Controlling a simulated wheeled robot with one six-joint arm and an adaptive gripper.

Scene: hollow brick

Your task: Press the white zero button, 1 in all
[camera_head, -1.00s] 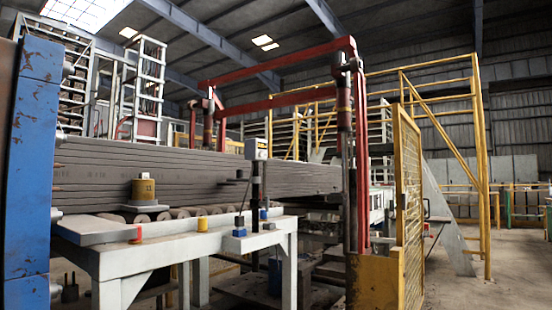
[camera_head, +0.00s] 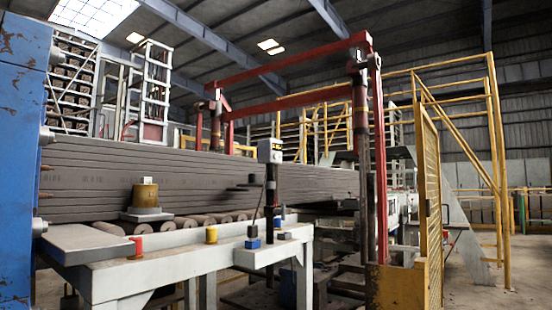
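A small pale control box (camera_head: 270,150) stands on a black post (camera_head: 270,190) at the table's edge, near the middle of the view. Small dark marks show on its face, but I cannot make out a white zero button at this size. My gripper is not in view.
A white metal table (camera_head: 170,260) stands in front of rollers and long stacked grey slabs (camera_head: 130,175). A blue pillar (camera_head: 20,150) blocks the left. A yellow mesh gate (camera_head: 430,210) stands right of a red frame (camera_head: 378,160).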

